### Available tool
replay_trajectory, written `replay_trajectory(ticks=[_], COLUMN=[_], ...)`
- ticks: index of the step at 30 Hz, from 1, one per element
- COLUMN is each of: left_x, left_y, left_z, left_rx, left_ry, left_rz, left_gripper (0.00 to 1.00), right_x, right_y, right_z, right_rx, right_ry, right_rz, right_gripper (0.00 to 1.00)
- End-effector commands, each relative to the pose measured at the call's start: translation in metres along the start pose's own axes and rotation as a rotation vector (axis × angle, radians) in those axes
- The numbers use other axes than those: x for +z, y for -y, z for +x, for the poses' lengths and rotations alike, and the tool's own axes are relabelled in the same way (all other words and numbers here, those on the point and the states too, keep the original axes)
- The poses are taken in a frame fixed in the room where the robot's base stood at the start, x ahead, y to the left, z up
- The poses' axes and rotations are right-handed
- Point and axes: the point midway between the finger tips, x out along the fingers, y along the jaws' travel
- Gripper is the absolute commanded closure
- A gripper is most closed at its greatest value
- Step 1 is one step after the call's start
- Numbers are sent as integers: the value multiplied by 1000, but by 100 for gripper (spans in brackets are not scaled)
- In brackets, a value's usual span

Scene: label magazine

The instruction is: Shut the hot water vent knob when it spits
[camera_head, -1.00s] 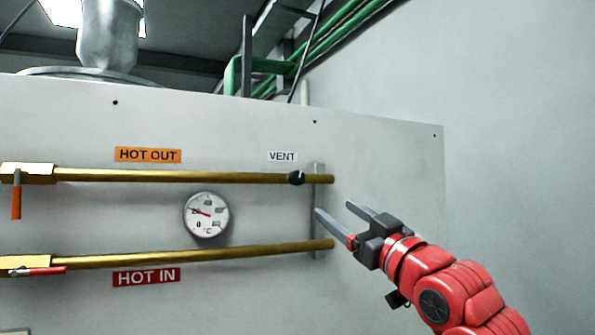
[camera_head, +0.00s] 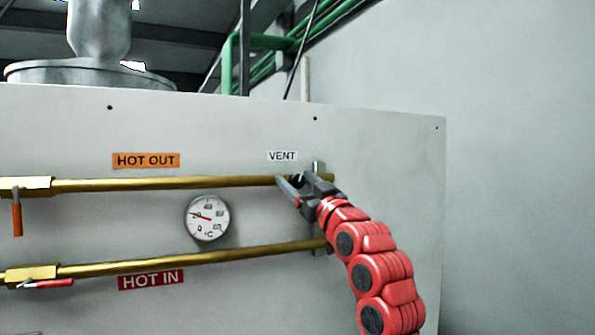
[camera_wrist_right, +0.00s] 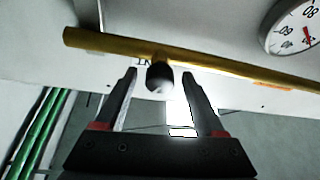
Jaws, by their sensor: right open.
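The black vent knob (camera_head: 297,181) sits on the upper brass pipe (camera_head: 170,184), just below the white VENT label (camera_head: 282,156). My right gripper (camera_head: 294,182) is open at the knob, with one finger on each side of it in the head view. In the right wrist view the knob (camera_wrist_right: 159,77) lies between the tips of the open right gripper (camera_wrist_right: 160,80), with gaps showing on both sides. No spray or water shows at the knob. My left gripper is not in view.
The lower brass pipe (camera_head: 190,258) runs below, with a HOT IN label (camera_head: 151,281). A round gauge (camera_head: 207,217) sits between the pipes. Valves with an orange handle (camera_head: 17,220) and a red handle (camera_head: 48,284) are at the left. The panel right of the pipes is bare.

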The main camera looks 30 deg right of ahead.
Motion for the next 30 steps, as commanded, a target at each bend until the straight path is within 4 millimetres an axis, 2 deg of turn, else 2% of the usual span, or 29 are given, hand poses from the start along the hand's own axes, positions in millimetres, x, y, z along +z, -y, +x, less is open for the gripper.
replay_trajectory(ticks=[11,22,23,27,30], left_x=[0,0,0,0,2], left_y=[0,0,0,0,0], left_z=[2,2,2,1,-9], left_rx=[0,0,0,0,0], left_ry=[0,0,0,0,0], left_rz=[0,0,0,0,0], left_gripper=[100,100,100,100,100], right_x=[1,1,1,1,4], right_y=[0,0,0,0,2], right_z=[5,5,5,5,4], right_rx=[0,0,0,-1,-11], right_ry=[0,0,0,0,0], right_rz=[-1,0,0,-3,-25], right_gripper=[31,97,100,100,100])
